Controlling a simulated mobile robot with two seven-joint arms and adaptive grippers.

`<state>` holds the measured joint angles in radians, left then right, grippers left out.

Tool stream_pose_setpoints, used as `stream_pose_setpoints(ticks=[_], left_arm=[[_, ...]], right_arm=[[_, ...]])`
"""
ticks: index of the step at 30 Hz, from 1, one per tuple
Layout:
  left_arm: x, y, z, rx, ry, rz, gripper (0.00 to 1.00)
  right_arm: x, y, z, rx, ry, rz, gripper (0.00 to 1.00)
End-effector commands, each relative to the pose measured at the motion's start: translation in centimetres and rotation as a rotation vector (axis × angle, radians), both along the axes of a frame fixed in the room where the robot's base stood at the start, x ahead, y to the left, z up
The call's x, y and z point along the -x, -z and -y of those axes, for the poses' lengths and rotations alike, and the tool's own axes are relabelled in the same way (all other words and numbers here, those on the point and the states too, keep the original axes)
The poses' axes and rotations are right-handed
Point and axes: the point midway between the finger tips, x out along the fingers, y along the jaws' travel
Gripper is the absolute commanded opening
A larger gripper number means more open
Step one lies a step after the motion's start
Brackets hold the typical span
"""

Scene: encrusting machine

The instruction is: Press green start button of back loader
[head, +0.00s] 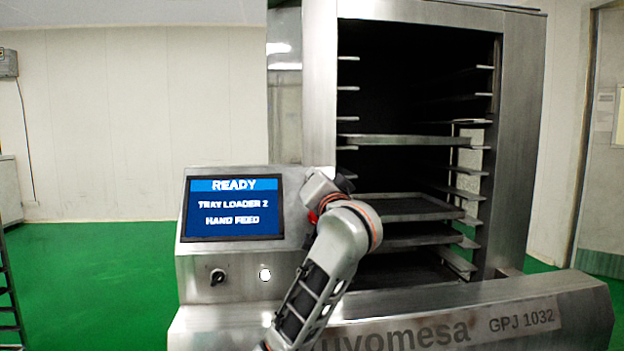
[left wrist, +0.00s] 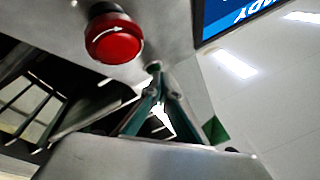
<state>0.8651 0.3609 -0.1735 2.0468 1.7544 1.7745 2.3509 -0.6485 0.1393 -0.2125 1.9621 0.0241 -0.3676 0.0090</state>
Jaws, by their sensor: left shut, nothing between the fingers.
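The loader's control panel (head: 190,262) has a blue screen (head: 234,208) reading READY, TRAY LOADER 2, HAND FEED. No green start button can be made out in either view. My left arm crosses in front of the panel's right side, and its wrist hides the fingers in the head view. In the left wrist view my left gripper (left wrist: 155,68) is shut and empty, its fingertips at or very near the grey panel face; contact cannot be told. A red mushroom button (left wrist: 113,40) sits beside the fingertips. My right gripper is not in view.
A black knob (head: 217,277) and a white round button (head: 265,274) are below the screen. An open steel cabinet with several trays (head: 410,207) stands behind the arm. A steel front guard (head: 575,312) runs along the bottom. Green floor (head: 90,280) is clear at left.

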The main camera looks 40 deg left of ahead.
Motion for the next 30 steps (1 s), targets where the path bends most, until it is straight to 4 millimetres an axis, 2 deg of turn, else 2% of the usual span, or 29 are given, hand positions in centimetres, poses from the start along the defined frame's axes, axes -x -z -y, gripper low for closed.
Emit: stream_pose_setpoints(ticks=[6, 17, 30], left_arm=[[0.4, -0.5, 0.7, 0.003, 0.001, 0.0, 0.0], [0.6, -0.8, 0.8, 0.001, 0.0, 0.002, 0.0], [2.4, -3.1, 3.3, 0.002, 0.003, 0.004, 0.0]], right_arm=[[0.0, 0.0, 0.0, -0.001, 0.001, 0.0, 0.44], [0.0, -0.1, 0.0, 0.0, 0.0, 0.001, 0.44], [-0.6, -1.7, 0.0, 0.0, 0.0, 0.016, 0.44]])
